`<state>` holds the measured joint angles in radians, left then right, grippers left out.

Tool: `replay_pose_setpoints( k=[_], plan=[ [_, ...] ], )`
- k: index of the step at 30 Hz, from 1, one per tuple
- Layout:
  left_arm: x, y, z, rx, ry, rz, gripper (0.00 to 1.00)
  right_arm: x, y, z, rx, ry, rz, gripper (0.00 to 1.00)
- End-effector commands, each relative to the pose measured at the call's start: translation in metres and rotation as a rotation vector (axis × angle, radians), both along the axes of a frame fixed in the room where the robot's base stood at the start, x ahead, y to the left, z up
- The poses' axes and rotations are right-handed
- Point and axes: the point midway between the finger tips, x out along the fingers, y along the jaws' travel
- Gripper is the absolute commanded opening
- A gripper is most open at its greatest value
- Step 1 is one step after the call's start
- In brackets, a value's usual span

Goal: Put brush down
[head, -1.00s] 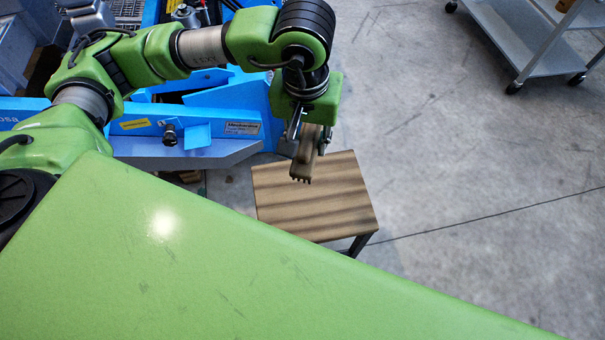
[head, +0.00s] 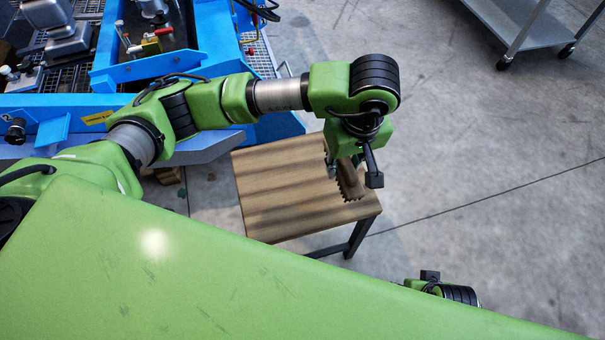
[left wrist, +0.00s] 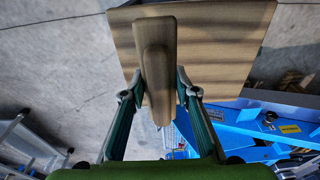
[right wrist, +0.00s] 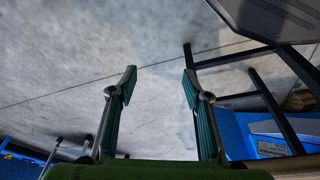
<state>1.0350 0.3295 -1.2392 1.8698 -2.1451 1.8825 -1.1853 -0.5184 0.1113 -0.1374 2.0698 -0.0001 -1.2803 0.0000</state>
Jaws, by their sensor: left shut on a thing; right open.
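A wooden brush (head: 350,180) with dark bristles is in my left gripper (head: 352,172), at the right part of a small wooden-topped table (head: 285,190). In the left wrist view the brush (left wrist: 155,60) lies between the two fingers of the left gripper (left wrist: 158,88), with the table top (left wrist: 220,45) behind it. I cannot tell whether the brush touches the table. My right gripper (right wrist: 158,82) is open and empty in the right wrist view, with the floor behind it. In the head view only a bit of the right arm shows at the lower right.
A blue machine (head: 160,75) stands beside the table at the upper left. A grey wheeled cart (head: 520,35) stands at the upper right. The concrete floor (head: 480,160) right of the table is clear. Dark table legs (right wrist: 270,105) show close to the right gripper.

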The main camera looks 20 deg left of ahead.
Motion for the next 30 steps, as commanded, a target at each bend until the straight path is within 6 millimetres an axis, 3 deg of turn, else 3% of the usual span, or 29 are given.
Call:
replay_pose_setpoints(
  k=[6, 12, 22, 27, 30],
  plan=[
    [0.009, 0.055, -0.028, 0.002, 0.004, 0.003, 0.00, 0.000, 0.000, 0.007, 0.000, -0.005, -0.001, 0.45],
    [0.014, 0.080, -0.061, 0.001, 0.002, 0.000, 0.00, 0.000, -0.001, 0.023, 0.001, -0.013, -0.002, 0.45],
    [0.018, 0.098, -0.083, 0.002, 0.001, 0.000, 0.00, -0.001, -0.001, 0.035, 0.001, -0.018, -0.003, 0.45],
    [0.017, 0.095, -0.109, -0.001, 0.003, -0.002, 0.00, -0.003, -0.001, 0.050, 0.002, -0.028, -0.003, 0.45],
    [0.019, 0.096, -0.111, -0.001, -0.001, -0.003, 0.00, -0.004, -0.002, 0.053, 0.001, -0.027, -0.004, 0.45]
  ],
)
